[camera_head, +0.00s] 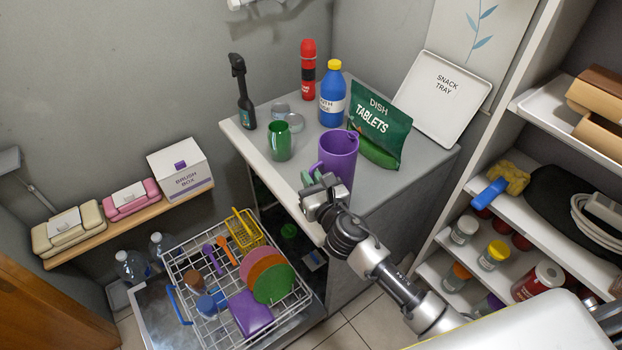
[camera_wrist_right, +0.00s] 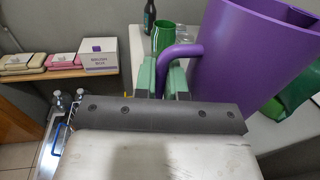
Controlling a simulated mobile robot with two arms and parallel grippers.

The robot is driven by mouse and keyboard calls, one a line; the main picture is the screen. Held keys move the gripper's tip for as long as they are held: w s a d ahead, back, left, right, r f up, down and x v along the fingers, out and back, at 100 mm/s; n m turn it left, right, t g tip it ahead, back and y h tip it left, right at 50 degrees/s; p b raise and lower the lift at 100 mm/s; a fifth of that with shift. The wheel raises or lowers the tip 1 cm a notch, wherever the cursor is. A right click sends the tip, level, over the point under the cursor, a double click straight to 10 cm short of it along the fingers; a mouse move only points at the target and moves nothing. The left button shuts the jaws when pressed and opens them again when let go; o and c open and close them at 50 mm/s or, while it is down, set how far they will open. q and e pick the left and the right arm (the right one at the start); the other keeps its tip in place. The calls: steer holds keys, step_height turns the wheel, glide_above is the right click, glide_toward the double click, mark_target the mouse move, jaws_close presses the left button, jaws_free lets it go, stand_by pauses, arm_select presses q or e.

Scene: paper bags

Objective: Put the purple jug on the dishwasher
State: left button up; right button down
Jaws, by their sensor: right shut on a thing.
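The purple jug (camera_head: 339,155) is upright at the front part of the dishwasher's grey top (camera_head: 398,183). It also shows large in the right wrist view (camera_wrist_right: 250,60). My right gripper (camera_head: 312,178) is shut on the jug's handle (camera_wrist_right: 180,52), with its green fingers on both sides of it. I cannot tell whether the jug's base touches the top, as the gripper hides part of it. The dishwasher door is open and its rack (camera_head: 196,262) is pulled out below. My left gripper is not in view.
A green cup (camera_head: 279,141), grey tins, a dark bottle (camera_head: 243,98), a blue bottle (camera_head: 332,100), a red flask (camera_head: 308,70), a green tablets bag (camera_head: 385,122) and a white snack tray (camera_head: 435,100) crowd the top. Shelves stand at the right. The top's front right is clear.

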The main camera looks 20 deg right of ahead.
steer(key=shift+f, duration=0.1)
steer(key=c, duration=1.2)
jaws_free()
